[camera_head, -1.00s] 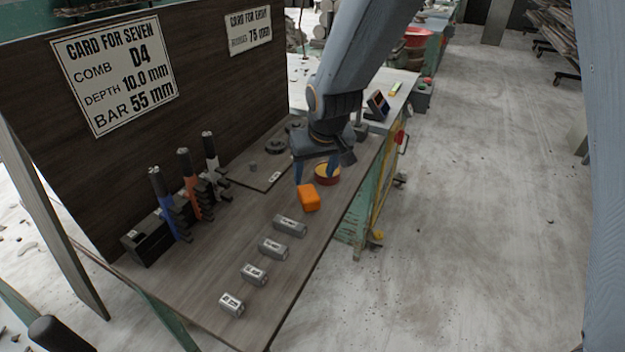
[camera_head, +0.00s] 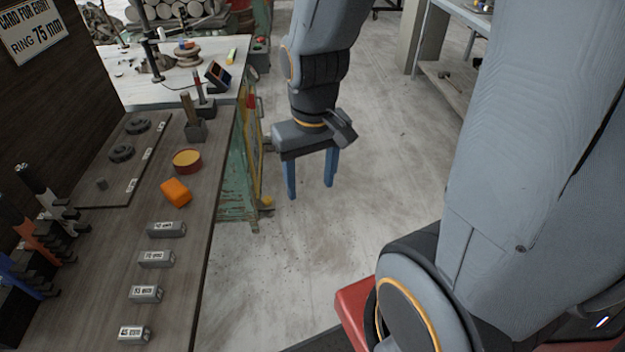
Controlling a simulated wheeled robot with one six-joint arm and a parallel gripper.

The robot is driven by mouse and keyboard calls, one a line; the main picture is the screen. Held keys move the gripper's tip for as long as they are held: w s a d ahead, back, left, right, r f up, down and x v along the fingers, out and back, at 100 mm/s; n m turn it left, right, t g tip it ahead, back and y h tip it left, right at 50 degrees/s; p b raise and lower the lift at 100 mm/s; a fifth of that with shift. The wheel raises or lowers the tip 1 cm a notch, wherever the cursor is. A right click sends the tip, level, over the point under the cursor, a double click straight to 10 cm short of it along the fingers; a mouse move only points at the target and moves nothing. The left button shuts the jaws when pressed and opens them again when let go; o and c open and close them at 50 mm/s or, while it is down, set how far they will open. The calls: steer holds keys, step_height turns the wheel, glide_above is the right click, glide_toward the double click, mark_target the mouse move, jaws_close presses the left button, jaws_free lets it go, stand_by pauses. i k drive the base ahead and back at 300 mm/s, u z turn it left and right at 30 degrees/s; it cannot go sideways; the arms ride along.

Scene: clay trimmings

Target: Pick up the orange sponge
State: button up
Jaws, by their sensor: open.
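The orange sponge (camera_head: 176,192) is a small block on the dark wooden bench top (camera_head: 190,262), near its right edge. It lies just in front of a round red tin with a yellow-brown top (camera_head: 187,160). My gripper (camera_head: 311,192) points down with two blue fingers spread apart. It is open and empty, in the air over the floor to the right of the bench and clear of the sponge. Nothing hides the sponge.
Several grey labelled blocks (camera_head: 157,259) stand in a row in front of the sponge. A dark board with black rings (camera_head: 121,153) lies to the left. Combs with coloured handles (camera_head: 38,240) stand at the left edge. Open floor (camera_head: 390,150) lies right of the bench.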

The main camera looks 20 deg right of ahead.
mark_target(176, 193)
steer(key=k, duration=0.5)
steer(key=z, duration=0.95)
steer(key=i, duration=2.05)
steer(key=u, duration=3.3)
